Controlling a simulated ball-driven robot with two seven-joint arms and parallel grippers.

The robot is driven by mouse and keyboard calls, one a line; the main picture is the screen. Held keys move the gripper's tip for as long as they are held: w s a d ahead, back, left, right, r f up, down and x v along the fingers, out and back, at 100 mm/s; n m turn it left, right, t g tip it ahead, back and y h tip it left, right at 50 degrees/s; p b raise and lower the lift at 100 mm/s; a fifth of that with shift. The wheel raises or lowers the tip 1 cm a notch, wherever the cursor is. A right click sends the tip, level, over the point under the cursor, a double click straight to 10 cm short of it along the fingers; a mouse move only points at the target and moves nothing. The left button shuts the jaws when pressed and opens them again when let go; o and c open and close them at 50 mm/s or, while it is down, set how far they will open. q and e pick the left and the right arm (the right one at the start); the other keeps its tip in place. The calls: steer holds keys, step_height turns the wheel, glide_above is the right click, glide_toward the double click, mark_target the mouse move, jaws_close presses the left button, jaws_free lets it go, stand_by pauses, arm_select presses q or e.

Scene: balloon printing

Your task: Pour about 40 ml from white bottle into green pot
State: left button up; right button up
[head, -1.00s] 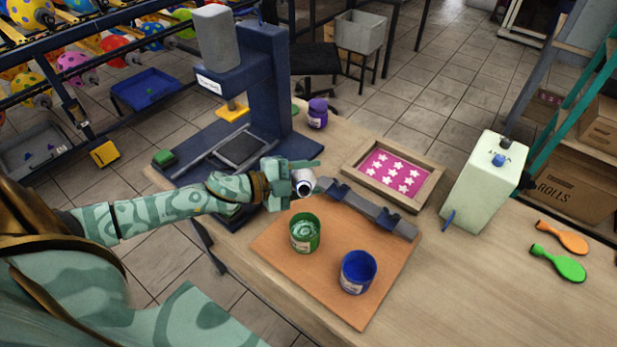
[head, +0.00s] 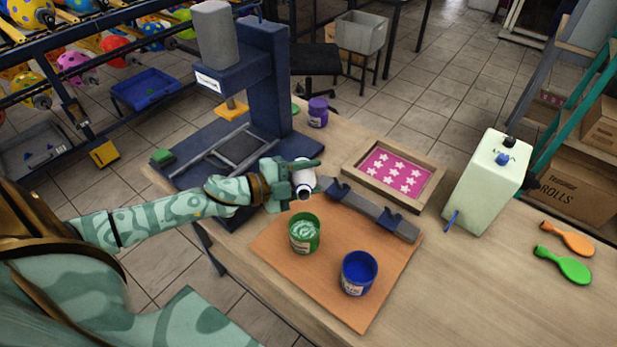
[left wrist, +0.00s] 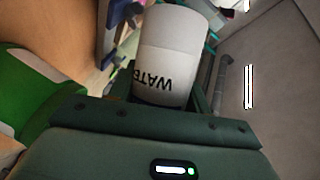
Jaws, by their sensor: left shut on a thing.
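The white bottle (head: 304,180) is in my left gripper (head: 297,184), tilted with its dark-ringed mouth facing down and forward, just above the green pot's rim. In the left wrist view the bottle (left wrist: 172,55) shows the word WATER, and the gripper (left wrist: 165,110) is shut around it. The green pot (head: 304,233) stands upright on the orange-brown mat (head: 330,312) with pale, whitish-green contents. No stream can be made out at this size. In the left wrist view a green surface (left wrist: 35,90) fills the left edge. My right gripper is not in view.
A blue pot (head: 357,273) stands on the mat at the right. A grey holder bar (head: 370,208) lies behind the pots. A framed star screen (head: 393,174), a pale green box (head: 487,182) and a purple jar (head: 318,112) stand farther back. A navy press (head: 262,85) rises behind my arm.

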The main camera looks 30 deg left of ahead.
arm_select(q)
steer(key=shift+f, duration=0.1)
stand_by(0.5)
steer(key=shift+w+f+m+t+b, duration=0.1)
steer(key=shift+m+t+b, duration=0.25)
steer(key=shift+b, duration=0.2)
steer(key=shift+f, duration=0.1)
steer(key=shift+a+f+m+b, duration=0.1)
steer(key=shift+f+m+b, duration=0.05)
steer(key=shift+m+b, duration=0.3)
stand_by(0.5)
steer(key=shift+f+m+t+b, duration=0.15)
steer(key=shift+m+t+b, duration=0.2)
steer(key=shift+b, duration=0.25)
steer(key=shift+f+m+b, duration=0.2)
steer(key=shift+m+b, duration=0.05)
steer(key=shift+b, duration=0.35)
